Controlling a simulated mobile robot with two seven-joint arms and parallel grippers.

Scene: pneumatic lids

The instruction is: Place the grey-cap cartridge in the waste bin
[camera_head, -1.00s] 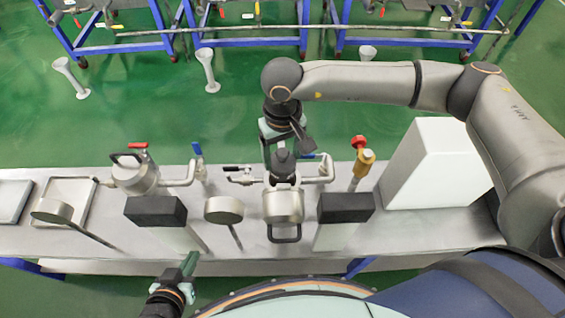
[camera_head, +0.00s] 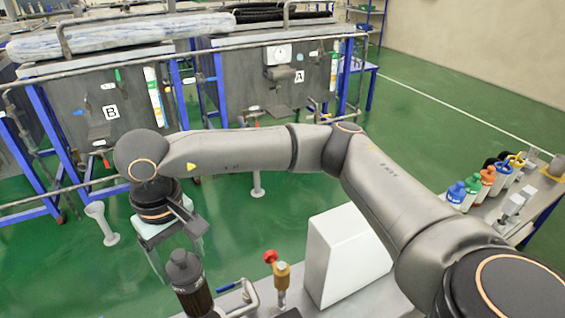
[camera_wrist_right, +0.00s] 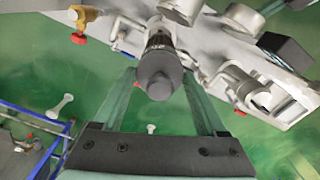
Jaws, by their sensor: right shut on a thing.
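The grey-cap cartridge (camera_head: 187,272) has a dark grey cap and a dark body with pale markings, at the bottom of the head view. My right gripper (camera_head: 178,260) reaches down to it from above and is shut on it. In the right wrist view, the cap (camera_wrist_right: 160,78) sits between the two pale green fingers (camera_wrist_right: 158,88), with the dark body beyond it. The cartridge's lower end is cut off in the head view. I cannot tell whether it touches the bench equipment. My left gripper is not in view. I cannot make out a waste bin.
A large white block (camera_head: 340,255) stands on the bench, beside a brass valve with a red knob (camera_head: 282,278). Several colour-capped cartridges (camera_head: 472,188) stand on another table at right. Blue-framed stations B (camera_head: 110,112) and A (camera_head: 298,76) line the back. Green floor lies between.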

